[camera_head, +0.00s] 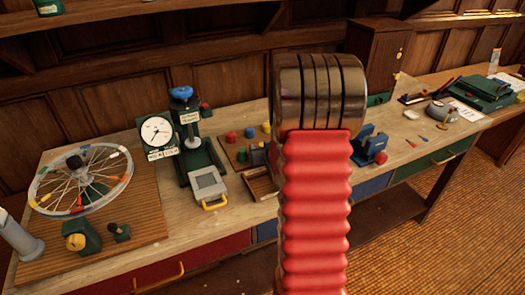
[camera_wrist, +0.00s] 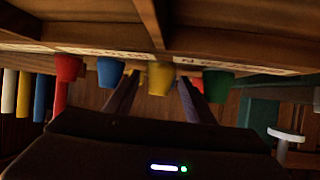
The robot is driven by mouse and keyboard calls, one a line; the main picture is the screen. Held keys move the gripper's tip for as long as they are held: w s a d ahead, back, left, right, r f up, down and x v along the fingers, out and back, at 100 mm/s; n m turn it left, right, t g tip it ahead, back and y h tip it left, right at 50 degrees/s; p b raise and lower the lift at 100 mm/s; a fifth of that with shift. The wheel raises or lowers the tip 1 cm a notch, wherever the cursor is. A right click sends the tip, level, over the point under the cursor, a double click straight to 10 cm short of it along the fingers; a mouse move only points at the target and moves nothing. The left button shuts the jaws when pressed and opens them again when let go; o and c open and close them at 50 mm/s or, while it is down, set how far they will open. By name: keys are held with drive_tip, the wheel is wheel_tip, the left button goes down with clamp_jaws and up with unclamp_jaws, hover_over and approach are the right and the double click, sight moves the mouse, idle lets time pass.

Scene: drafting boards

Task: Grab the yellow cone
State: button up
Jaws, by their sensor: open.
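The yellow cone (camera_wrist: 161,76) shows in the wrist view between the two dark fingers of my gripper (camera_wrist: 158,92), near their tips. The fingers are apart, and no contact with the cone is visible. A blue cone (camera_wrist: 110,72) and a red cone (camera_wrist: 68,67) are to its left, and a green cone (camera_wrist: 217,85) is to its right. The wrist view looks upside down. In the head view a small yellow piece (camera_head: 266,127) stands on the bench beside the other coloured pieces. My gripper is hidden there, with my red arm in front.
A bicycle wheel (camera_head: 80,180), a dial gauge (camera_head: 157,131) and a green press with a blue knob (camera_head: 181,93) stand left on the bench. A blue block (camera_head: 372,145) is right of my arm. In the wrist view, several coloured rods (camera_wrist: 24,95) are at left.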

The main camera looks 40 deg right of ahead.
drive_tip(key=shift+c, duration=0.2)
idle(0.4)
drive_tip(key=c, duration=1.1)
